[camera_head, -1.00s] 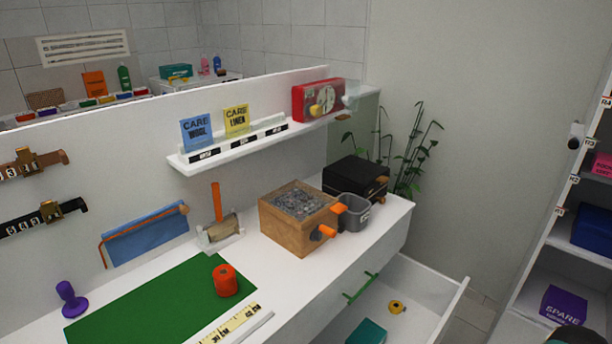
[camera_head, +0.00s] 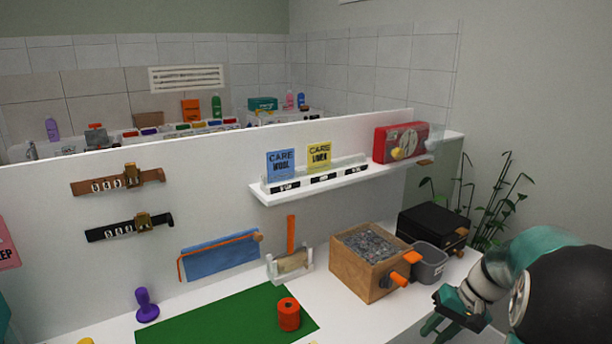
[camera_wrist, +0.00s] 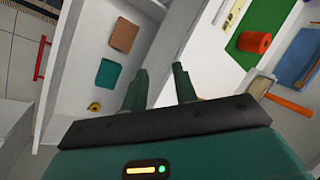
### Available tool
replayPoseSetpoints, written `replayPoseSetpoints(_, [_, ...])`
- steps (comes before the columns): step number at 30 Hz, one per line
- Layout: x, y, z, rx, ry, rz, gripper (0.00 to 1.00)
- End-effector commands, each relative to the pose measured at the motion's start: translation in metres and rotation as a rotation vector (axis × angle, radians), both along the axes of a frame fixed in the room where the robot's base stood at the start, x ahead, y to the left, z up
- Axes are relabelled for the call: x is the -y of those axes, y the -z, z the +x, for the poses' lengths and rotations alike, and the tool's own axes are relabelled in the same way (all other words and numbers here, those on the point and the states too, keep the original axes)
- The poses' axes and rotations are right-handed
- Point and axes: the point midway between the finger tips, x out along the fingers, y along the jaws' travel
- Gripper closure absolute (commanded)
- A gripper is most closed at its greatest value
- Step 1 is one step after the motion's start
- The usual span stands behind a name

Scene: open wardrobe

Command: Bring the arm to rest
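My gripper (camera_head: 450,312) is at the lower right of the head view, at the end of my teal and black arm, in front of the white counter. In the wrist view my gripper (camera_wrist: 160,84) shows two dark green fingers spread apart, with nothing held between them. Beyond the fingers is the open white drawer, holding a brown item (camera_wrist: 124,35), a teal item (camera_wrist: 109,74) and a small yellow item (camera_wrist: 94,107).
On the counter (camera_head: 345,325) are a green mat (camera_head: 215,322), an orange-red spool (camera_head: 289,314), a wooden box of grey bits (camera_head: 362,270), a grey bin (camera_head: 430,265) and a black case (camera_head: 432,228). A shelf (camera_head: 330,178) holds care cards and a red clock box (camera_head: 400,142).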

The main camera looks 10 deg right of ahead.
Motion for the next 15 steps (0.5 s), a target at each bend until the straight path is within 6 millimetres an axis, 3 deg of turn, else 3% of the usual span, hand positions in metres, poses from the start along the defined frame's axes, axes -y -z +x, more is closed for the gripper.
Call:
replayPoseSetpoints(1, [-0.021,-0.015,0.000,0.006,-0.031,-0.043,0.71])
replayPoseSetpoints(6, [-0.080,-0.050,-0.009,0.027,-0.103,-0.173,0.71])
replayPoseSetpoints(15, [-0.167,-0.092,-0.047,0.135,-0.209,-0.378,0.71])
